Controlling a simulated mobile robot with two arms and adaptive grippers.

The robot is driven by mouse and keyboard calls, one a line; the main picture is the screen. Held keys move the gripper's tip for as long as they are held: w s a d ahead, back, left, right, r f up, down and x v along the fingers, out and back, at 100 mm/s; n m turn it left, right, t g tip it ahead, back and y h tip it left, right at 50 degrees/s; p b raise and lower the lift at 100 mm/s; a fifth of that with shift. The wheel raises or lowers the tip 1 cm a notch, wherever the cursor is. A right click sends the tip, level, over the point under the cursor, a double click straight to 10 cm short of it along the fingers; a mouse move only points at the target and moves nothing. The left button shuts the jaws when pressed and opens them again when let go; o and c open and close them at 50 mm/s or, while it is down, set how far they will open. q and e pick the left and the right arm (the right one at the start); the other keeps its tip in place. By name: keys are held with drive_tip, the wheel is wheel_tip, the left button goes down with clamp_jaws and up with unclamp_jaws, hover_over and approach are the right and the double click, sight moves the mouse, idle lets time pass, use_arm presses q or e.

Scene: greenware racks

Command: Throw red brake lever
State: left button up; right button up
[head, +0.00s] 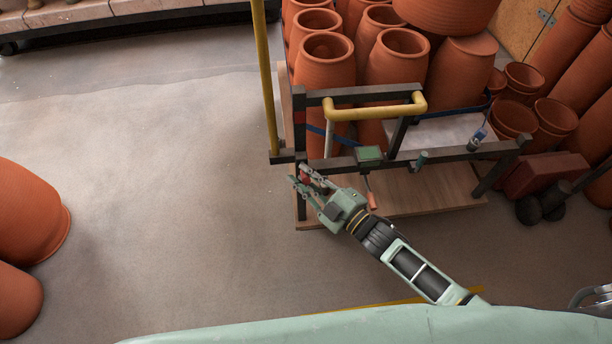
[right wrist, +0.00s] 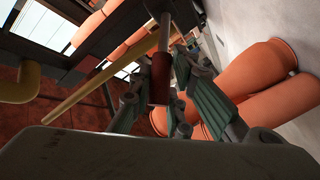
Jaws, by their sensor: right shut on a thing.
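The red brake lever has a dark red cylindrical grip (right wrist: 160,80) on a thin grey metal rod, seen in the right wrist view. In the head view a small bit of its red grip (head: 306,177) shows between my right gripper's fingers, by the left corner post of the cart. My right gripper (head: 310,181) is shut on this grip, with a green-grey finger on each side of it in the wrist view (right wrist: 167,92). The fingers hide part of the lever in the head view. My left gripper is not in view.
The dark-framed cart (head: 440,153) holds terracotta pots (head: 325,62), with a yellow handle (head: 375,109) and a yellow upright pole (head: 264,75). An orange-handled lever (head: 372,200) hangs below a green box (head: 369,154). Large pots (head: 25,215) stand at left; the floor between is clear.

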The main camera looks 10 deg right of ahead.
clamp_jaws()
drive_tip(key=shift+r+p, duration=0.3)
drive_tip(key=shift+p, duration=0.25)
drive_tip(key=w+r+m+g+h+p, duration=0.1)
drive_tip(key=w+r+m+g+p, duration=0.1)
drive_tip(key=p, duration=0.7)
drive_tip(key=shift+w+r+g+h+p, duration=0.35)
drive_tip(key=shift+r+g+h+p, duration=0.05)
drive_tip(key=shift+r+g, duration=0.2)
drive_tip(key=shift+w+r+m+g+h+p, duration=0.1)
drive_tip(key=shift+w+m+g+h+p, duration=0.2)
drive_tip(key=shift+w+m+g+p, duration=0.85)
drive_tip(key=shift+s+n+p, duration=0.35)
drive_tip(key=shift+s, duration=0.05)
drive_tip(key=shift+t, duration=0.25)
drive_tip(key=o, duration=0.8)
unclamp_jaws()
